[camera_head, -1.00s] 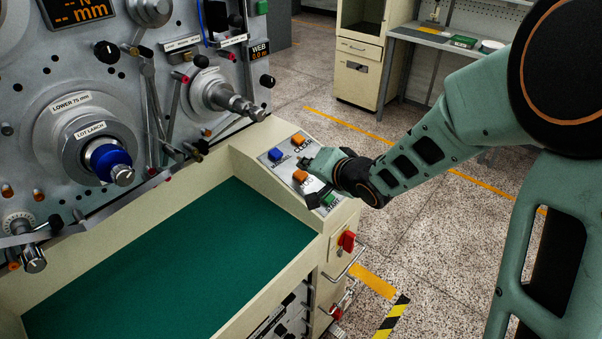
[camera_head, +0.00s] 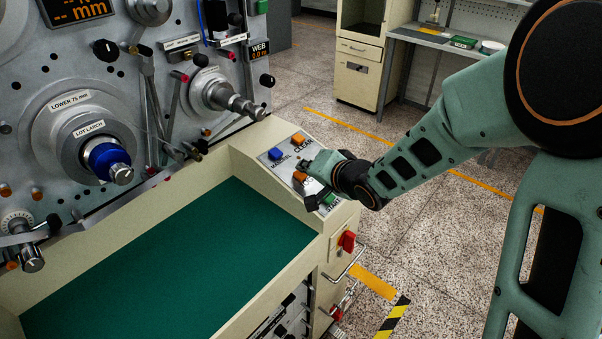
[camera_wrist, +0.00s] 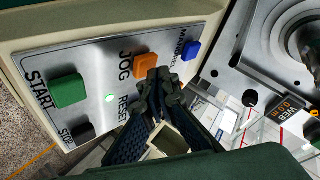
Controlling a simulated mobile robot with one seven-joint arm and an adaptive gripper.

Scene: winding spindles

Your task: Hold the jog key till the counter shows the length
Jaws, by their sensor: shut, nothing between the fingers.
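The orange JOG key (camera_wrist: 148,66) sits on the sloped key panel (camera_wrist: 105,67); in the head view the orange key (camera_head: 300,177) is partly covered by my gripper. My gripper (camera_wrist: 165,82) is shut and empty, its fingertips at the key's near edge in the wrist view. I cannot tell whether they touch or press it. In the head view my gripper (camera_head: 308,165) is over the panel. The WEB counter (camera_head: 260,53) on the machine face has amber digits; in the wrist view the counter (camera_wrist: 288,106) appears to read 0.0 m.
A green START key (camera_wrist: 69,90) and a blue MANDREL key (camera_wrist: 191,50) are on the same panel. Another orange key (camera_head: 298,138) is at its far end. A red switch (camera_head: 347,241) is on the cabinet side. A green-lined tray (camera_head: 170,260) lies left, empty.

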